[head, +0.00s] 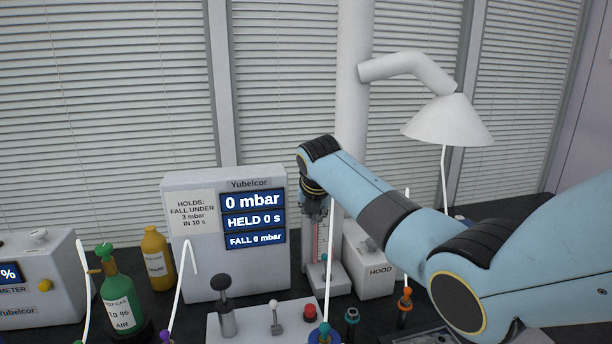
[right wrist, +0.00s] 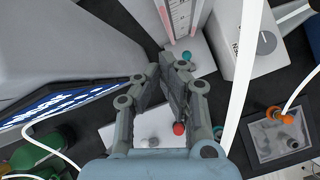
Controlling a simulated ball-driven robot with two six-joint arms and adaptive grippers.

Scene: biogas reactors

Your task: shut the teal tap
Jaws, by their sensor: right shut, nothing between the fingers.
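One is a teal knob on the base of the upright gauge (head: 324,258), also in the right wrist view (right wrist: 187,56). The other is a teal-ringed fitting (head: 352,316) at the bottom edge; in the right wrist view a teal part (right wrist: 208,151) is partly hidden by a finger. My right gripper (head: 314,207) hangs down in front of the gauge, above its base. In the wrist view its fingers (right wrist: 170,68) are shut and empty, beside the knob and apart from it. My left gripper is out of view.
A grey Yubelcor box (head: 178,262) reading 0 mbar stands left of the gauge. A hood box (head: 373,275) stands right. A white panel (head: 250,322) with a lever, switch and red button (head: 310,312) lies in front. White tubes, an orange fitting (head: 405,300) and bottles (head: 122,290) crowd around.

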